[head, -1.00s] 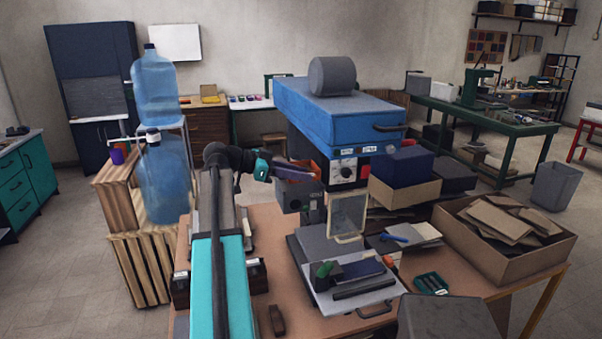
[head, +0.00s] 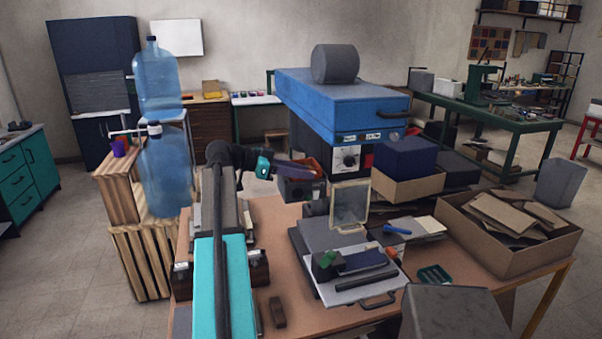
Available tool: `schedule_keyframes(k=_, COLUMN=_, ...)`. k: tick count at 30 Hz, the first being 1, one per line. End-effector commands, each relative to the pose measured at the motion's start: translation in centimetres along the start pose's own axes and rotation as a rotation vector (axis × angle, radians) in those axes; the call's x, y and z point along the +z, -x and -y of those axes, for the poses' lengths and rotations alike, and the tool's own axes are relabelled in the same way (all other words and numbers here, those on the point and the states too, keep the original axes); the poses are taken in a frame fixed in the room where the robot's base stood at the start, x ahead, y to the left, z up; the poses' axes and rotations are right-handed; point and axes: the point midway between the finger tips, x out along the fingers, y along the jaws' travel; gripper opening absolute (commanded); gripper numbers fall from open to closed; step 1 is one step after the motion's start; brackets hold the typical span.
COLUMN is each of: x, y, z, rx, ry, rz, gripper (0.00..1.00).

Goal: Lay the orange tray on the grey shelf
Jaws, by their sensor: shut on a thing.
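My gripper (head: 265,166), with a teal part at its wrist, is over the back of the work table, left of the blue press. It is shut on a thin, flat, dark purple piece (head: 294,170) that points right, tilted slightly down. Just behind this piece a red-orange open box or tray (head: 313,166) shows, partly hidden, above a dark grey box (head: 299,190). I cannot tell whether it touches the held piece or is the orange tray. No grey shelf is clearly recognisable. A grey flat plate (head: 309,236) lies at the press's front.
A framed screen (head: 349,205) stands on the table. A cardboard box of scraps (head: 535,250) fills its right side. Water bottles (head: 165,172) and wooden crates (head: 140,260) stand left.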

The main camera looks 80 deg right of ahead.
Motion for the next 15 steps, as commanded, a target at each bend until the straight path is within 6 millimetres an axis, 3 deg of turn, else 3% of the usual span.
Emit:
schedule_keyframes(k=1, x=-0.05, y=0.01, z=0.00, rx=0.000, ry=0.000, rz=-0.001, gripper=0.01)
schedule_keyframes(k=2, x=-0.05, y=0.01, z=0.00, rx=0.000, ry=0.000, rz=-0.001, gripper=0.28)
schedule_keyframes(k=6, x=-0.04, y=0.01, z=0.00, rx=0.000, ry=0.000, rz=-0.001, gripper=0.48)
schedule_keyframes(k=15, x=0.04, y=0.05, z=0.01, rx=0.000, ry=0.000, rz=0.001, gripper=0.48)
